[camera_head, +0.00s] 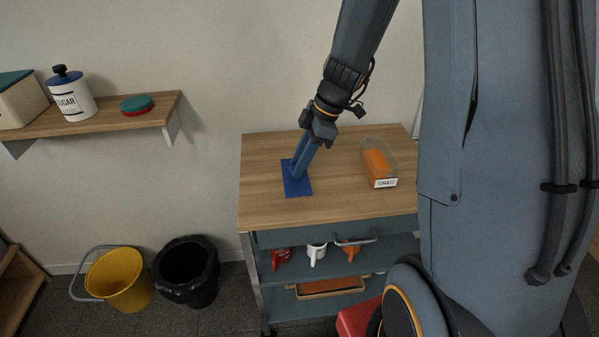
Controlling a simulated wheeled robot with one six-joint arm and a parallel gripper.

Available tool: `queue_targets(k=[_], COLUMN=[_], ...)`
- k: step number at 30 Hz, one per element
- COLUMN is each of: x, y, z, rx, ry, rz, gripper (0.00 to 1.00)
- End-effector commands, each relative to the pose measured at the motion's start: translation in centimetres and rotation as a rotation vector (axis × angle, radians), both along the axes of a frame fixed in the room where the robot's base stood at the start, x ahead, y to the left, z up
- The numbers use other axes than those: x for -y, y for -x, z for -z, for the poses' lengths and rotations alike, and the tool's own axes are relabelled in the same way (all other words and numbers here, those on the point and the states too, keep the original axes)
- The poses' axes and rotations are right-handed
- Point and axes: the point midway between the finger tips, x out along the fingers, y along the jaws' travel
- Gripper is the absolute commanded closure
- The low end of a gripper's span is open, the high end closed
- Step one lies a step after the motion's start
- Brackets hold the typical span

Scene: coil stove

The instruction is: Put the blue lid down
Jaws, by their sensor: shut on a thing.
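The blue lid (297,186) is a flat rectangular plate at the left part of the wooden top of the cart. My gripper (300,170) points down at it from above, with blue fingers shut on the lid near its middle. The lid appears level and at or very close to the wooden surface; I cannot tell whether it touches. The fingers hide part of the lid.
A clear container (379,162) with orange contents and a TOMATO label stands right of the lid on the cart top (263,208). Bare wood surrounds the lid. A wall shelf (110,123) holds a sugar jar (70,95). A yellow bucket (120,280) and black bin (187,270) stand left.

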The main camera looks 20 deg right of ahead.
Motion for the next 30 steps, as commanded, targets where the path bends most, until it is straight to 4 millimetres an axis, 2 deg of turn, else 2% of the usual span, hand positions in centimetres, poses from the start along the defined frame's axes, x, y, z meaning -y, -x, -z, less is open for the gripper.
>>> queue_targets(k=[6, 9, 23, 24, 27, 30], x=[0.0, 0.0, 0.0, 0.0, 0.0, 0.0], y=[0.1, 0.1, 0.0, 0.0, 0.0, 0.0], z=[2.9, 3.7, 4.2, 4.3, 4.2, 4.1], rx=[-0.005, -0.002, 0.0, 0.0, -0.001, -0.001], ry=[-0.001, 0.001, 0.001, 0.001, 0.001, 0.001], rz=[0.0, 0.0, 0.0, 0.0, 0.001, 0.001], gripper=[0.97, 0.97, 0.97, 0.73, 0.56, 0.56])
